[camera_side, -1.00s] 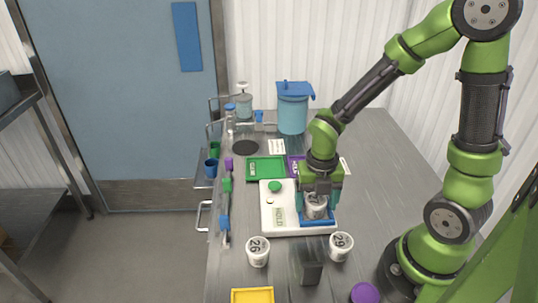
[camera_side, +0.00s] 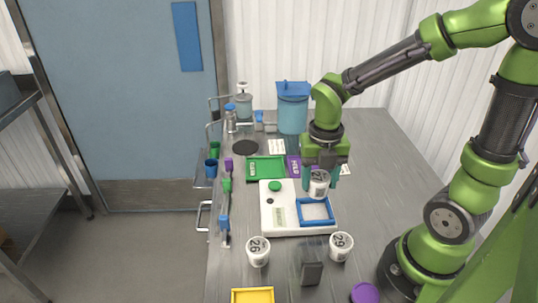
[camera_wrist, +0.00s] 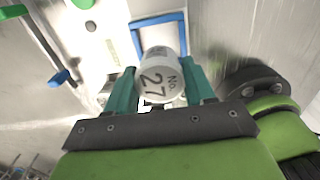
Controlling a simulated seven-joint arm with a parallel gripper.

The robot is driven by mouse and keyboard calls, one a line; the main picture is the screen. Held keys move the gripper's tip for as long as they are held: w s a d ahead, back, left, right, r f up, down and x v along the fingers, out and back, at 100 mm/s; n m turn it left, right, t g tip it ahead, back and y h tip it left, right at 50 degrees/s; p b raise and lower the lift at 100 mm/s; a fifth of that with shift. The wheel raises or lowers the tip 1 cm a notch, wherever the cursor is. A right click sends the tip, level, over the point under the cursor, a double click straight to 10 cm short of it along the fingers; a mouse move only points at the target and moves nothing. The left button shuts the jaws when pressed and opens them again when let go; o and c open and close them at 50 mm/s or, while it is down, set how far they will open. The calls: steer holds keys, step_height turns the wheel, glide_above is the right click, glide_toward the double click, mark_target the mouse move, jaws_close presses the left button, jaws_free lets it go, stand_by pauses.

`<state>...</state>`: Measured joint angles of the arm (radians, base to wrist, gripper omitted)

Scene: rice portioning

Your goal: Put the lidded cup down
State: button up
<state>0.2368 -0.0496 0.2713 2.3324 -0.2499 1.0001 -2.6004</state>
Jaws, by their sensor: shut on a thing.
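A white lidded cup (camera_side: 319,184) marked 27 is held between the teal fingers of my gripper (camera_side: 320,182). The cup also shows in the wrist view (camera_wrist: 158,78), with the gripper's fingers (camera_wrist: 160,88) on both sides of it. The gripper is shut on the cup and holds it up, beyond the blue square frame (camera_side: 330,222) on the white scale-like device (camera_side: 268,222). A green tray (camera_side: 250,170) and a purple tray (camera_side: 294,168) lie on the table behind the device. The gripper hides part of the purple tray.
Two more white cups, marked 26 (camera_side: 258,252) and 29 (camera_side: 341,247), stand in front of the device. A dark grey block (camera_side: 311,272), a yellow tray (camera_side: 252,296) and a purple disc (camera_side: 364,293) are near the front. A blue bin (camera_side: 292,112) stands at the back. The right of the table is clear.

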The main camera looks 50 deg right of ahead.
steer(key=shift+r, duration=0.85)
steer(key=shift+d+r, duration=0.15)
steer(key=shift+d, duration=0.05)
steer(key=w+d+f+m, duration=0.2)
steer(key=w+d+m, duration=0.2)
steer(key=w+d, duration=1.05)
steer(key=f, duration=0.9)
steer(key=shift+w+a, duration=0.35)
steer(key=shift+w, duration=0.05)
steer(key=shift+f+m, duration=0.1)
steer(key=shift+m, duration=0.2)
steer(key=shift+f, duration=0.15)
steer(key=o, duration=1.1)
steer(key=shift+c, duration=0.2)
